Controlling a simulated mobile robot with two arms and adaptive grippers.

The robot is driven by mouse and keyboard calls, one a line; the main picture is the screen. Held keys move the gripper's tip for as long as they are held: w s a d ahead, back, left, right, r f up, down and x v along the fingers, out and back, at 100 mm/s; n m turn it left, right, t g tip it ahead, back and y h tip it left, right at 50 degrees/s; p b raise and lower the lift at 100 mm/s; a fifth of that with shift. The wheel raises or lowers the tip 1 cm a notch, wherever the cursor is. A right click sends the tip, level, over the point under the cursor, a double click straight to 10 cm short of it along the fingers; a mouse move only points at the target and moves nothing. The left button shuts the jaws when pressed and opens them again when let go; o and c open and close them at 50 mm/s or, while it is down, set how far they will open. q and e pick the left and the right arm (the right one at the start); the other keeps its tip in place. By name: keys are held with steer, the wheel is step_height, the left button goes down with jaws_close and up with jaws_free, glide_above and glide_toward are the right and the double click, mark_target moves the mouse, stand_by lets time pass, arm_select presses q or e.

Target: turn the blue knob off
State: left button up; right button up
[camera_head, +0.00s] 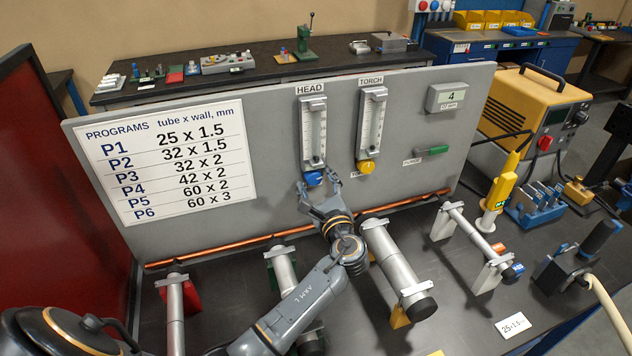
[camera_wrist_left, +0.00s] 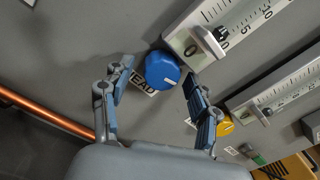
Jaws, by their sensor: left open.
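The blue knob (camera_head: 313,178) sits below the HEAD flowmeter (camera_head: 313,133) on the grey panel. In the left wrist view the blue knob (camera_wrist_left: 162,70) is round, with a white mark on its face, and partly covers the HEAD label (camera_wrist_left: 143,82). My left gripper (camera_head: 320,187) is open just in front of and below the knob. In the left wrist view its two fingers (camera_wrist_left: 157,88) stand apart, one on each side of the knob's lower part; I cannot tell whether either touches it. My right gripper is not in view.
A yellow knob (camera_head: 366,167) sits below the TORCH flowmeter (camera_head: 372,122), to the right. A green handle (camera_head: 432,150) is further right. A copper tube (camera_head: 230,242) runs along the panel's foot. Metal tubes on stands, such as one large tube (camera_head: 393,262), crowd the bench below my arm.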

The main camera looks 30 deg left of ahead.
arm_select(q)
steer(key=v, duration=1.1)
steer(key=shift+s+d, duration=0.15)
steer(key=shift+d, duration=0.1)
steer(key=shift+c, duration=0.2)
steer(key=w+a+m+p, duration=0.1)
steer(key=w+a+m, duration=0.1)
steer(key=w+a+m+p, duration=0.1)
steer(key=w+a+m, duration=0.1)
steer(key=w+a+m+p, duration=0.2)
steer(key=shift+w+a+r, duration=0.1)
steer(key=shift+a+r, duration=0.25)
steer(key=shift+r, duration=0.05)
steer(key=shift+w+a+f, duration=0.1)
steer(key=shift+w+a, duration=0.35)
steer(key=shift+a, duration=0.05)
